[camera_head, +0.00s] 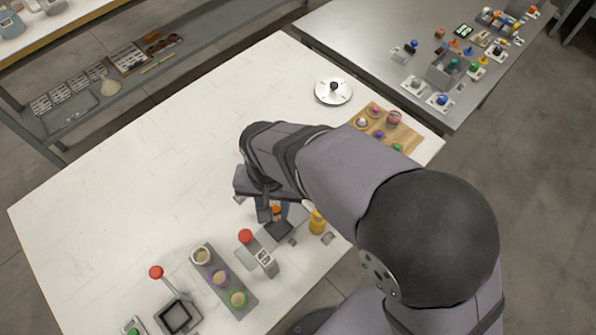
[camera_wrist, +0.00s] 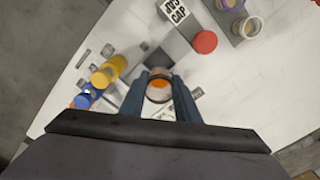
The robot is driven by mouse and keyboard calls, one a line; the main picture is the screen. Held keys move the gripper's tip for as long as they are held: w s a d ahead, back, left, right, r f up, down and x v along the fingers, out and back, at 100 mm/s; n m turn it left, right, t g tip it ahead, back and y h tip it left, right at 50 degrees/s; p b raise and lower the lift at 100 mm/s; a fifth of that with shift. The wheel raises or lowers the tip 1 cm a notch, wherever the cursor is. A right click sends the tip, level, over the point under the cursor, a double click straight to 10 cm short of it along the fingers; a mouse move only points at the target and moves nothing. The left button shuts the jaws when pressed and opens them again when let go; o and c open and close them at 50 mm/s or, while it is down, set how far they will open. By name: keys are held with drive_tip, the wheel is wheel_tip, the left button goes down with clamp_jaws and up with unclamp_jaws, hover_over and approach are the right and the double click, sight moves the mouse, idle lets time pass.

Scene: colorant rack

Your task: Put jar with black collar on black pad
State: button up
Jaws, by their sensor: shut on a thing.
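My gripper (camera_wrist: 159,88) is shut on a small jar with orange contents (camera_wrist: 158,89), seen from above between the two blue-grey fingers. In the head view, the orange of this jar (camera_head: 277,210) shows just under my wrist. A dark square pad (camera_head: 279,230) lies on the white table just in front of the jar. In the wrist view, a dark grey patch of it (camera_wrist: 160,59) shows beyond the jar. I cannot tell whether the jar touches the pad.
A yellow bottle (camera_head: 317,222) stands right of the pad, with a blue one (camera_wrist: 84,98) beside it. A grey rack (camera_head: 211,261) holds jars with white, purple and green collars. A wooden rack (camera_head: 411,136) is behind my arm. The table's left is clear.

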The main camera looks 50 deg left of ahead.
drive_tip(key=shift+w+a, duration=0.4)
drive_tip(key=shift+w, duration=0.05)
drive_tip(key=w+a+n+b, duration=0.3)
drive_tip(key=w+n+b, duration=0.15)
drive_tip(key=w, duration=2.45)
drive_tip(key=shift+w+a+f+p, duration=0.1)
drive_tip(key=shift+f+p, duration=0.45)
drive_tip(key=shift+f, duration=2.15)
drive_tip(key=shift+w+a+f+p, duration=0.1)
drive_tip(key=shift+f+p, duration=0.45)
drive_tip(key=shift+f, duration=2.1)
drive_tip(key=shift+f, duration=0.15)
drive_tip(key=o, duration=1.1)
